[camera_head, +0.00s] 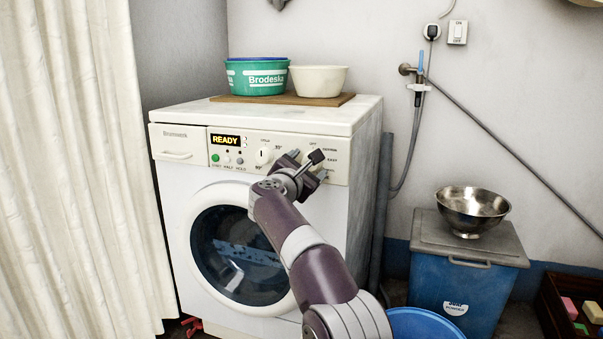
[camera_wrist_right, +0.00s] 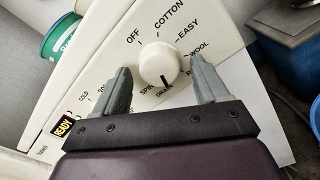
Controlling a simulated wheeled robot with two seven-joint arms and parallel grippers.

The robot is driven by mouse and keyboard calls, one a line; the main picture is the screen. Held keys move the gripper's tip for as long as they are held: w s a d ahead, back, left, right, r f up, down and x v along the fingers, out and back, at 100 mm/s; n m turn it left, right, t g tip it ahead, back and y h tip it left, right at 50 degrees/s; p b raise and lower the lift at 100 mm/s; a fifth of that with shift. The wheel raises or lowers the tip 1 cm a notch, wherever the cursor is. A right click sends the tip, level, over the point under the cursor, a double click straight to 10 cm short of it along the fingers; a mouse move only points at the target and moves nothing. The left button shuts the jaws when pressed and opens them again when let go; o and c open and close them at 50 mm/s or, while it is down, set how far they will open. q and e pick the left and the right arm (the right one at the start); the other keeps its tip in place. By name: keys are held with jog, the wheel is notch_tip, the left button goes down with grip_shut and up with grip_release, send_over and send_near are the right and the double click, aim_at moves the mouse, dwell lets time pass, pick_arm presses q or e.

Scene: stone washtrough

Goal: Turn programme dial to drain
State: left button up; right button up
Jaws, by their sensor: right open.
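The programme dial (camera_wrist_right: 158,64) is a round cream knob on the washing machine's front panel (camera_head: 225,158). In the right wrist view, its dark mark points down at the word DRAIN, between SPIN and another partly hidden label. OFF, COTTON, EASY and WOOL are printed around it. My right gripper (camera_wrist_right: 161,73) is open, with one finger on each side of the dial and a visible gap on both sides. In the head view my right gripper (camera_head: 306,166) is at the panel's right part and hides the dial. My left gripper is not in view.
The washing machine's display (camera_head: 226,140) reads READY. A smaller temperature knob (camera_head: 263,156) sits left of my gripper. Tubs (camera_head: 257,78) stand on a board on top. A blue bin (camera_head: 462,290) with a metal bowl (camera_head: 473,208) stands right; a curtain (camera_head: 75,170) hangs left.

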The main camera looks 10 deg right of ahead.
jog(key=v, duration=1.2)
jog(key=shift+s+a, duration=0.1)
